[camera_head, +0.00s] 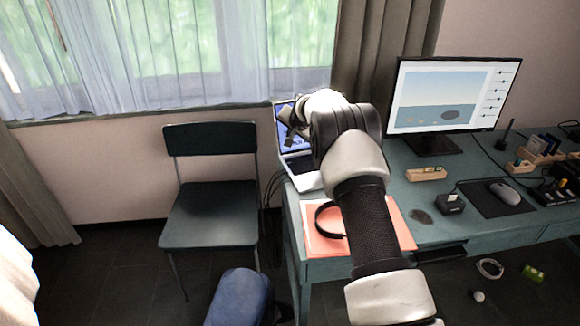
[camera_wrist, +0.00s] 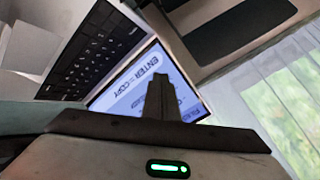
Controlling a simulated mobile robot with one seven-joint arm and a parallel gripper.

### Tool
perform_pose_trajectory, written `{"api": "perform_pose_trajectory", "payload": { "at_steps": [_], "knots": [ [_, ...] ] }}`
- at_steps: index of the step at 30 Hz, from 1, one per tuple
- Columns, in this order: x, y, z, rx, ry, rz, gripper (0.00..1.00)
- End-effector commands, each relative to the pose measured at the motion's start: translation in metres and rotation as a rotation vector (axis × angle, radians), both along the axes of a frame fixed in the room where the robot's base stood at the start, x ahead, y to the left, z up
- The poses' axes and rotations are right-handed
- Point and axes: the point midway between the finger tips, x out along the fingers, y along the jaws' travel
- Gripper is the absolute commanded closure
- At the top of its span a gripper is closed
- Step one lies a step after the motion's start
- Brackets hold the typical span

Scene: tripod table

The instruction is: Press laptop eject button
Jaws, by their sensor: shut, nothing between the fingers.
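The open laptop (camera_head: 304,181) stands at the left end of the desk, partly hidden behind my arm. In the wrist view its dark keyboard (camera_wrist: 92,50) is at upper left and its lit blue-white screen (camera_wrist: 135,85) is in the middle, with the text "ENTER = COPY". My gripper (camera_head: 290,122) is in front of the laptop screen in the head view. In the wrist view my gripper (camera_wrist: 160,85) shows as shut dark fingers that cover part of the screen, with nothing held. I cannot make out an eject button or whether the fingers touch the laptop.
A dark chair (camera_head: 212,212) stands left of the desk. An orange folder (camera_head: 398,232) with black headphones (camera_head: 322,222) lies near the laptop. A monitor (camera_head: 452,95), small wooden tray (camera_head: 426,174) and mouse (camera_head: 504,193) are to the right. A curtained window is behind.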

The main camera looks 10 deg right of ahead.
Motion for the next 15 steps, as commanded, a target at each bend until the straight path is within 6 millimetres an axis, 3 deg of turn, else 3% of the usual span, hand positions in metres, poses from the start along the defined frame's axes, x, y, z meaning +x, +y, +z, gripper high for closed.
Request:
{"api": "perform_pose_trajectory", "payload": {
  "at_steps": [15],
  "knots": [
    [-0.0003,0.0000,-0.0080,0.000,0.001,0.000,1.00]
  ]
}}
